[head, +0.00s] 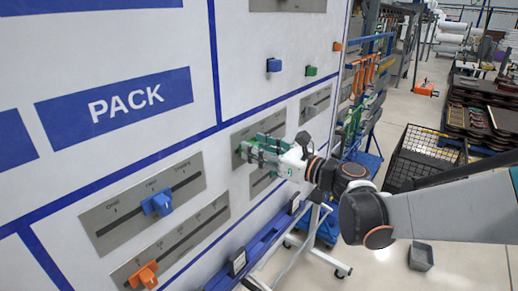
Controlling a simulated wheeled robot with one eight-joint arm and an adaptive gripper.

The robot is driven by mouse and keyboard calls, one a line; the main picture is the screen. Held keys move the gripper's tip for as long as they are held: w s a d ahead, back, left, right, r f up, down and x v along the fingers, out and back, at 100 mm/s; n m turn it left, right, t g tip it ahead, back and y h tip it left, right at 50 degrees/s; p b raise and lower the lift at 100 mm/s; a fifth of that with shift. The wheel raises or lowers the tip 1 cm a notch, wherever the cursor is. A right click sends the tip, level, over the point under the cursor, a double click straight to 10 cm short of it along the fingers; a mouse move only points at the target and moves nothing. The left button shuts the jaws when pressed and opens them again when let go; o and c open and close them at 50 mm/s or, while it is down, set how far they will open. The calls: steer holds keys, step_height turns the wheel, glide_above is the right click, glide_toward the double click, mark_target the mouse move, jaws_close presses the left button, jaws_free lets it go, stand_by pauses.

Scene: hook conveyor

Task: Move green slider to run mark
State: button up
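The green slider (245,150) is on a grey plate (238,134) on the white wall panel, mostly covered by my gripper. My gripper (256,150) is at that plate, its fingers pointing left at the green piece. The fingers overlap the green piece in the picture; whether they grip it or only stand around it cannot be told. The run mark cannot be made out; any marks on this plate are too small or hidden behind the gripper.
A blue slider (157,203) and an orange slider (147,273) sit on lower-left plates. Blue (274,65) and green (311,71) knobs are above. A blue rail (262,240) runs below. A black wire cage (425,152) stands on the floor at right.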

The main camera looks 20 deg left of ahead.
jaws_close()
steer(key=w+d, duration=0.2)
steer(key=w, duration=0.2)
steer(key=w+d, duration=0.2)
steer(key=w, duration=0.3)
steer(key=w+d+b, duration=0.1)
steer(key=w+d, duration=0.1)
steer(key=w, duration=0.3)
steer(key=shift+w, duration=0.1)
steer(key=shift+c, duration=1.1)
jaws_free()
steer(key=shift+r, duration=0.1)
steer(key=shift+o, duration=1.1)
steer(key=shift+w, duration=0.15)
steer(key=v, duration=1.2)
